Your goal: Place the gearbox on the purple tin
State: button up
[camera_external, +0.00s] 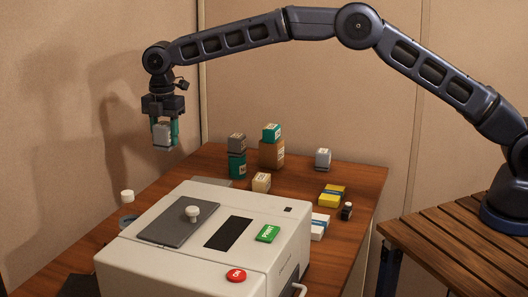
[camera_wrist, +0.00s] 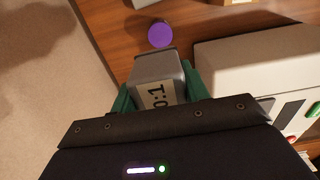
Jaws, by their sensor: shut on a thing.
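The gearbox (camera_external: 161,137) is a small grey box with a pale label. My gripper (camera_external: 163,128) is shut on it, with green fingers on either side, and holds it in the air at the upper left, above the table's far left part. In the wrist view the gearbox (camera_wrist: 155,70) shows part of its ratio label between the fingers. The purple tin (camera_wrist: 159,34) shows there as a round purple top on the wooden table, just beyond the gearbox and apart from it. I cannot make out the tin in the external view.
A white machine (camera_external: 150,255) fills the table's front. At the back stand a grey box (camera_external: 237,142) on a green tin (camera_external: 237,167), a green box (camera_external: 271,132) on a brown box (camera_external: 271,154), and another grey box (camera_external: 323,159). A beige block (camera_external: 261,182) and yellow box (camera_external: 331,195) stand nearer.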

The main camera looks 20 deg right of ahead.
aim_at(166, 146)
notch_tip(166, 146, down, 16)
jog(key=shift+r, duration=0.15)
dwell(0.4)
jog(key=o, duration=1.2)
jog(key=shift+c, duration=0.2)
notch_tip(166, 146, up, 12)
